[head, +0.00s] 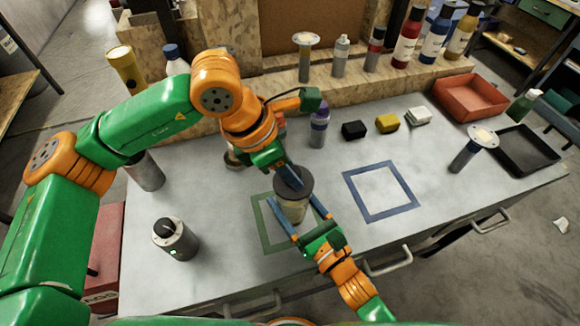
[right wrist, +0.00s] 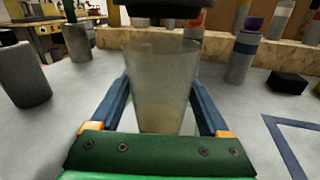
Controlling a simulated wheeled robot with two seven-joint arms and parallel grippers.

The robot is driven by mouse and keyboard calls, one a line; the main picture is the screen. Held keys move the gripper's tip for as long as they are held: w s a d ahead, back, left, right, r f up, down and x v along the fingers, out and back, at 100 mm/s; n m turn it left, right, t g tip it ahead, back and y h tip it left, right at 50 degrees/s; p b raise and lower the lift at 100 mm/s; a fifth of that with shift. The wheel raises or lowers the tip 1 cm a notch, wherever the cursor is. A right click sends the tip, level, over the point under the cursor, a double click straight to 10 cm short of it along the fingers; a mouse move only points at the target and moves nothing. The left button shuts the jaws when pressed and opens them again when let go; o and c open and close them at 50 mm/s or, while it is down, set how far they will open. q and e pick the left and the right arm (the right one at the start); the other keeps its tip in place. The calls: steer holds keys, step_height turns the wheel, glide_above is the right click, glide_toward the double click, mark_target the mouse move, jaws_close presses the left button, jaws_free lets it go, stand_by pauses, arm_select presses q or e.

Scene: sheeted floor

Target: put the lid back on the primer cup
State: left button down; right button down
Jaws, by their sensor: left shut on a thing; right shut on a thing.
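The primer cup (head: 292,211) is a clear, slightly tapered cup with pale beige contents low inside; it stands upright at the green outlined square (head: 263,238). It also fills the middle of the right wrist view (right wrist: 160,80). My right gripper (head: 294,204) is shut on the cup, one blue finger on each side. The dark round lid (head: 293,181) is directly over the cup's mouth, held by my left gripper (head: 287,172).
A blue outlined square (head: 382,190) on the grey bench is empty. A grey canister (head: 175,240) stands front left. A purple-topped bottle (head: 319,125) and small black, yellow and white blocks sit behind. A red tray (head: 470,97) and black tray (head: 525,150) are at the right.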

arm_select(q)
steer(key=shift+f, duration=0.85)
steer(key=shift+f, duration=0.6)
steer(key=c, duration=0.5)
jaws_free()
steer(key=v, duration=1.2)
arm_select(e)
jaws_free()
